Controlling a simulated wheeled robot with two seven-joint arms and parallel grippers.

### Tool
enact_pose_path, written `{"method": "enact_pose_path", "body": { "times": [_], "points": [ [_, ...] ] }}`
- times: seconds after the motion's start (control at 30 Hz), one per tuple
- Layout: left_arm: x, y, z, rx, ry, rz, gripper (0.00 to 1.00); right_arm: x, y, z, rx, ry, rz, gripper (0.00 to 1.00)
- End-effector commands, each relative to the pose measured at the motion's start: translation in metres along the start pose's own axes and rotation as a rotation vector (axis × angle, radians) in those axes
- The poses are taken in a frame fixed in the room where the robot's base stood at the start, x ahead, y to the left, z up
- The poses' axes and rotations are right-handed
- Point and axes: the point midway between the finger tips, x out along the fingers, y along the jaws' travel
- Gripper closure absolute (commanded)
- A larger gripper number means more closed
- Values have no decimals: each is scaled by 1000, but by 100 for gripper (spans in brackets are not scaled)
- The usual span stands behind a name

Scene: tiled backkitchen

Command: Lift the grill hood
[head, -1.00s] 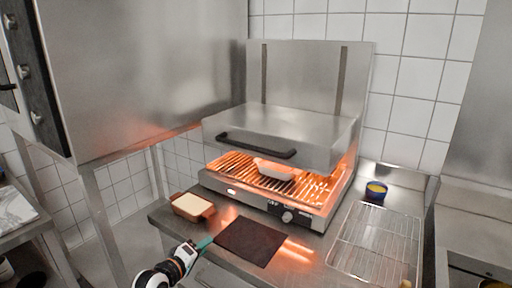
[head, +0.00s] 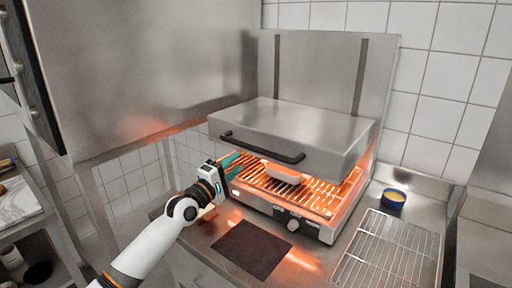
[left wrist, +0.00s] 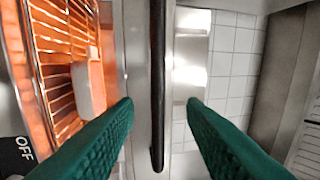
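The grill hood (head: 290,130) is a steel box raised above the glowing grill rack (head: 312,195), with a gap between them. Its black bar handle (head: 262,148) runs along the front. My left gripper (head: 233,162) is at the left end of the hood's front, close to the handle. In the left wrist view its green fingers (left wrist: 160,104) are spread apart, with the handle (left wrist: 158,80) showing upright between and beyond them; they do not appear to touch it. A white dish (head: 284,172) sits on the rack under the hood. My right gripper is not in view.
A dark mat (head: 252,249) lies on the counter in front of the grill. A wire rack (head: 390,252) and a blue bowl with yellow contents (head: 393,198) are on the right. A large steel cabinet (head: 140,70) stands at the left.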

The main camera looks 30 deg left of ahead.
Motion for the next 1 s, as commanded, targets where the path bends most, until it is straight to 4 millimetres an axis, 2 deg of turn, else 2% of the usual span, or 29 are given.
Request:
{"method": "enact_pose_path", "body": {
  "times": [0.2, 0.5, 0.7, 1.0],
  "points": [
    [41, -2, 0, 1, 0, -1, 63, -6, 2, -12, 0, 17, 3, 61],
    [81, 0, 0, 1, 0, 0, 63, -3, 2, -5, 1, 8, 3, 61],
    [92, 1, 0, 1, 0, 2, 63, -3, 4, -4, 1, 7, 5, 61],
    [93, 1, 0, 2, 0, 2, 63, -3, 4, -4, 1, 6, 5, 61]
  ]
}}
